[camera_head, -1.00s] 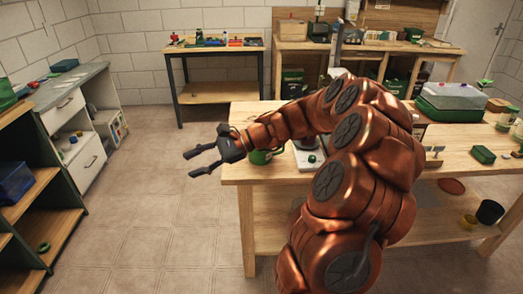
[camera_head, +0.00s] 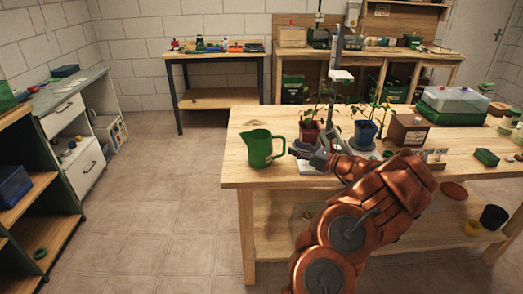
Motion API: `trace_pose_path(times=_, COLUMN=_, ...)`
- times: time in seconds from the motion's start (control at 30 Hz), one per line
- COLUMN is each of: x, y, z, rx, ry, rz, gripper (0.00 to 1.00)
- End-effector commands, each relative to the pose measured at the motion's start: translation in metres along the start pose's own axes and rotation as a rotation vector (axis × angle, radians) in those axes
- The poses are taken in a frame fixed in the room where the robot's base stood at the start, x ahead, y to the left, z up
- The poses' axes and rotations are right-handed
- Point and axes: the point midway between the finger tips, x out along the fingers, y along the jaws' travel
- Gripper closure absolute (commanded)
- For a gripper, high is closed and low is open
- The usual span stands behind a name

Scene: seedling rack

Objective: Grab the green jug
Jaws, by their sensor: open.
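The green jug (camera_head: 260,149) stands upright on the near left part of the wooden table (camera_head: 241,177), with its handle toward the right. My gripper (camera_head: 298,150) is open and just right of the jug, its fingers pointing left toward the handle. Whether a finger touches the handle is too small to tell. My copper-coloured arm reaches in from the lower right.
A red pot (camera_head: 309,130) and a blue pot (camera_head: 365,134) with plants stand behind my gripper. A brown box (camera_head: 408,128) and a clear-lidded green tray (camera_head: 452,104) stand to the right. The tabletop left of the jug is bare, and the floor on the left is clear.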

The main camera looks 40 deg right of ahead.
Motion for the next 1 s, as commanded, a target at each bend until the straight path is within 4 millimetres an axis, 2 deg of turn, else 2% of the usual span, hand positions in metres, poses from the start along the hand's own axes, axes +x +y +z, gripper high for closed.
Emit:
trace_pose_path(times=0.5, x=0.057, y=-0.004, z=0.001, rx=0.000, ry=0.003, rz=0.003, gripper=0.57)
trace_pose_path(times=0.8, x=0.062, y=-0.004, z=0.002, rx=-0.001, ry=0.001, rz=0.002, gripper=0.57)
trace_pose_path(times=1.0, x=0.062, y=-0.004, z=0.002, rx=-0.001, ry=0.001, rz=0.002, gripper=0.77)
